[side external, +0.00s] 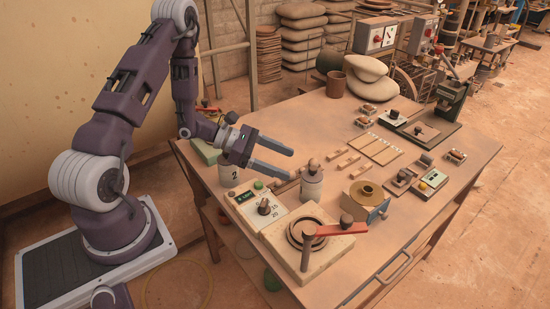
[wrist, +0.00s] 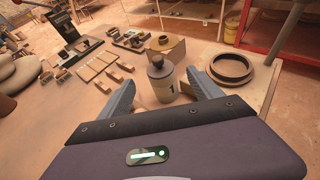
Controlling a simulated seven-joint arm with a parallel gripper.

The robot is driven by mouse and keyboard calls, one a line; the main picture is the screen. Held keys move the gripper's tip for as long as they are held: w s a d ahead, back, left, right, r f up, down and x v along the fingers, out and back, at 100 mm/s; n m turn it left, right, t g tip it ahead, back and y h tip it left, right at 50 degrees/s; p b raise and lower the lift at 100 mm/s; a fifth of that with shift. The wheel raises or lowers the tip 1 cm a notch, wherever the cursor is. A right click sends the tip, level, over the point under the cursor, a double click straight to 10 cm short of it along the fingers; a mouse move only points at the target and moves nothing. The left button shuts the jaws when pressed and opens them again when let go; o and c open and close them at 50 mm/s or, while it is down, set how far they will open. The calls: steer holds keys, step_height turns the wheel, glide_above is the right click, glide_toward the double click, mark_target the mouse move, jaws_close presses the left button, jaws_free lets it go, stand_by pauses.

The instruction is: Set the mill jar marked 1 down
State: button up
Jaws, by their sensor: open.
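In the side view the same jar (side external: 311,186) stands on the table just past the fingertips. My gripper (side external: 287,163) is open and empty, low over the table, pointing at the jar. It also shows in the wrist view (wrist: 163,90). A second jar marked 2 (side external: 229,176) stands behind my gripper near the table's left edge.
A round ring press with a red handle (side external: 340,229) sits at the table's front. A panel with a knob (side external: 262,207) is left of it. A box with a brass ring (side external: 367,197) stands right of the jar. Wooden strips (side external: 348,161) lie beyond.

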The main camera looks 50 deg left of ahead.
steer(key=s+d+r+m+g+h, duration=0.1)
steer(key=s+d+r+m+g, duration=0.35)
steer(key=d+r+m, duration=0.35)
steer(key=s+d+r+m+g, duration=0.3)
steer(key=s+d+r+m, duration=0.2)
steer(key=d+r+m, duration=0.3)
steer(key=s+a+r+m+t+y, duration=0.2)
steer(key=s+a+r+m+y, duration=0.1)
steer(key=s+m+y, duration=0.2)
steer(key=s+a+r+m+t+y, duration=0.1)
steer(key=s+a+r+m+y, duration=0.2)
steer(key=s, duration=0.7)
steer(key=a+m+y, duration=0.1)
steer(key=m+y, duration=0.1)
steer(key=m, duration=0.1)
steer(key=shift+a+r+t, duration=0.2)
steer(key=shift+r+t, duration=0.15)
